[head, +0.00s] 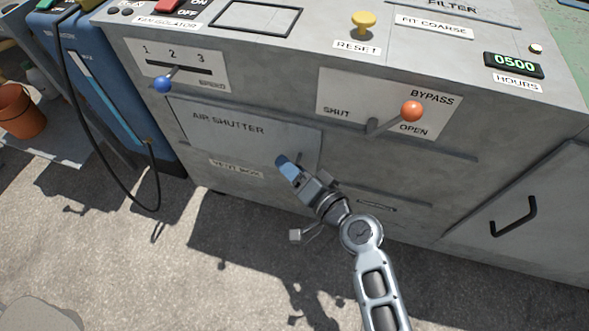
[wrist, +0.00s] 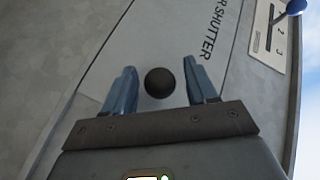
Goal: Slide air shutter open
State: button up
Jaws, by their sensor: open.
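The air shutter (head: 205,140) is a flat grey sliding panel labelled AIR SHUTTER on the front of the cabinet. It also fills the upper middle of the wrist view (wrist: 170,35). A round black knob (wrist: 159,83) on the panel appears between my gripper's two blue fingers in the wrist view. My gripper (head: 283,161) is open in front of the panel's right part and hides the knob in the head view. The fingers stand apart on either side of the knob, with gaps visible. I cannot tell how deep the knob sits between them.
Above the panel are a blue-knobbed speed lever (head: 163,84) and an orange-knobbed bypass lever (head: 411,111). A black door handle (head: 514,216) juts out at the right. A blue unit with a hose (head: 70,110) stands close at the left. The concrete floor in front is clear.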

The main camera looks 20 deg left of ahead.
grip_shut()
dwell(0.5)
